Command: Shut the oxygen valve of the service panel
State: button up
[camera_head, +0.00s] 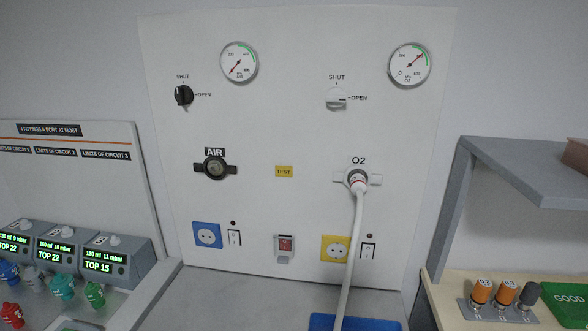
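The white service panel (265,130) stands upright ahead. Its oxygen valve is the white knob (336,101) at upper right, between the labels SHUT above it and OPEN to its right. A dark mark on the knob appears to point right, to OPEN. The O2 gauge (409,65) is above and to the right, its red needle pointing up and right. Below the knob, the O2 outlet (358,178) has a white hose (353,235) plugged in, hanging down. My gripper is not in view.
A black knob (183,96), the air gauge (239,63) and the AIR outlet (215,168) are on the panel's left. Several small monitors (105,262) stand at lower left. A grey shelf (530,168) juts out at right. A blue tray (380,324) lies below the hose.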

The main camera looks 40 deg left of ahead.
aim_at(336, 97)
jog(key=i+u, duration=0.2)
jog(key=u, duration=0.8)
